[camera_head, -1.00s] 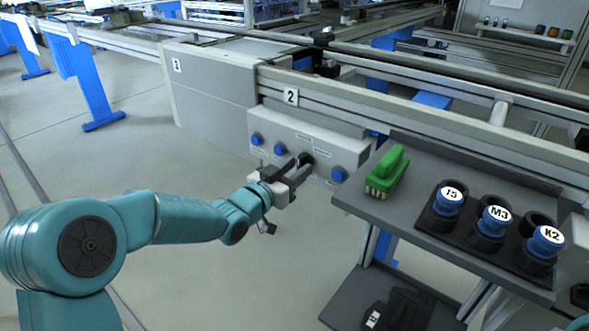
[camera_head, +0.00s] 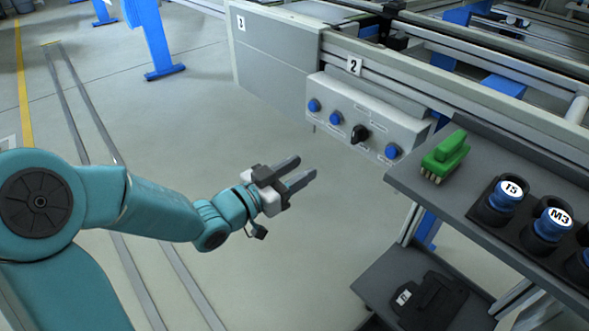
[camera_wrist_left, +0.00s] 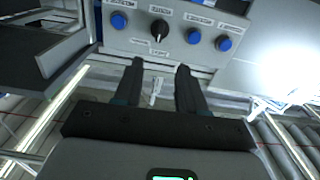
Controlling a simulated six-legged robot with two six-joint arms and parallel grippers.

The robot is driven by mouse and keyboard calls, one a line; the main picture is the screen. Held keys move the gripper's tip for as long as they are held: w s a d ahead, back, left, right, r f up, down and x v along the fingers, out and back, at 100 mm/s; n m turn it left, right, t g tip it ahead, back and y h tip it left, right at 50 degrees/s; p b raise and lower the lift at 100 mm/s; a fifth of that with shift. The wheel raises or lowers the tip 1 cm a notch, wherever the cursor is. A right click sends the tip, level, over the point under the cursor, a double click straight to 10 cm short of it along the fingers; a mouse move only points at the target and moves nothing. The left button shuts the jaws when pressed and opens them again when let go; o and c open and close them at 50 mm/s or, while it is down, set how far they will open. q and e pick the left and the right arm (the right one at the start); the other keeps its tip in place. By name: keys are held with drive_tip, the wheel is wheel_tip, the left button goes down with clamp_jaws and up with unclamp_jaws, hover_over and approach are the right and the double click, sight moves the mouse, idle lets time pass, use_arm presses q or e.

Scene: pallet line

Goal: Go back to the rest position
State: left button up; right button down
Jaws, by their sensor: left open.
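My left gripper (camera_head: 298,172) is open and empty, in free space left of and in front of the control panel (camera_head: 360,118) in the head view. In the left wrist view its two fingers (camera_wrist_left: 160,78) point toward the panel with a gap between them. The panel carries blue buttons and a black rotary knob (camera_head: 359,134), which also shows in the left wrist view (camera_wrist_left: 158,30). The fingers are apart from the knob. My right gripper is not in view.
A black case (camera_head: 432,299) lies on the lower shelf. The floor around the left arm is clear.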

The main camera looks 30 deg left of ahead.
use_arm(q)
drive_tip(key=shift+s, duration=0.3)
drive_tip(key=s+d+f+n+g, duration=0.1)
drive_tip(key=d+f+g, duration=0.3)
drive_tip(key=f, duration=0.7)
drive_tip(key=s+d+f+n+g, duration=0.1)
drive_tip(key=d+f+n+g, duration=0.1)
drive_tip(key=d+f, duration=0.65)
drive_tip(key=s+f+n+g+y, duration=0.25)
drive_tip(key=s+f+g, duration=0.85)
drive_tip(key=s+f, duration=0.8)
wheel_tip(320, 180, up, 28)
drive_tip(key=p, duration=2.7)
drive_tip(key=shift+w+f, duration=0.2)
drive_tip(key=shift+f, duration=0.05)
